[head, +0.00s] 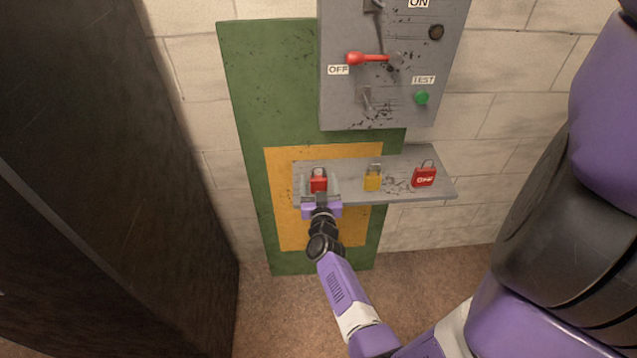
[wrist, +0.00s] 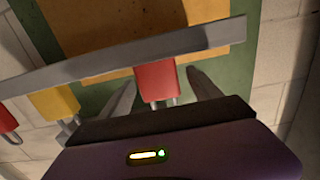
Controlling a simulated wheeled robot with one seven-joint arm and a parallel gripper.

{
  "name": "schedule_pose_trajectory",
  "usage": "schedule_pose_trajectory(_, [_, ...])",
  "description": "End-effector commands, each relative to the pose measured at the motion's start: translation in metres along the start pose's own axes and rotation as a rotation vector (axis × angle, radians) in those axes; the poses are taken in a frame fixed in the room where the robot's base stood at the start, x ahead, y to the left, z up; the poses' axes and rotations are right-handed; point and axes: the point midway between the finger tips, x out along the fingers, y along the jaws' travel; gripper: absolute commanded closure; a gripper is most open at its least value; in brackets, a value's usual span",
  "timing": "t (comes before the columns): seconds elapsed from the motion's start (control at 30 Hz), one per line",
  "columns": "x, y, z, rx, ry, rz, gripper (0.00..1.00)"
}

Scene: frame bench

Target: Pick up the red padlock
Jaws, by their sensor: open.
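The red padlock (head: 318,182) sits at the left end of a grey shelf (head: 436,190) in the head view. In the wrist view the red padlock (wrist: 156,80) shows between my two fingers, with its metal shackle toward my palm. My gripper (head: 320,188) is open, one finger on each side of the padlock. In the wrist view my gripper (wrist: 162,90) has gaps between its fingers and the padlock, so it does not hold it.
A grey switch panel (head: 345,105) with a red lever (head: 366,58) hangs above. A dark cabinet (head: 110,180) stands at left.

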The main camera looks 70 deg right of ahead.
Motion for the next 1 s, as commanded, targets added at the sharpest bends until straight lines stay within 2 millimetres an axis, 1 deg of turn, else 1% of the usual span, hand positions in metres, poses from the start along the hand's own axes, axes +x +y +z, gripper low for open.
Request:
schedule_pose_trajectory(0.1, [0.0036,0.0009,0.0004,-0.002,-0.001,0.001,0.27])
schedule_pose_trajectory(0.33, [0.0037,0.0001,0.0006,-0.001,-0.001,-0.001,0.27])
schedule_pose_trajectory(0.37, [0.0036,0.0001,0.0006,-0.001,-0.001,-0.001,0.31])
schedule_pose_trajectory(0.5, [0.0036,0.0000,0.0005,-0.001,-0.001,-0.001,0.59])
schedule_pose_trajectory(0.67, [0.0035,0.0000,0.0005,-0.001,-0.001,-0.001,0.90])
schedule_pose_trajectory(0.7, [0.0035,0.0000,0.0005,-0.001,-0.001,-0.001,0.98])
schedule_pose_trajectory(0.73, [0.0035,0.0000,0.0005,-0.001,-0.001,-0.001,1.00])
schedule_pose_trajectory(1.0, [0.0035,0.0001,-0.0016,-0.001,0.000,0.000,1.00])
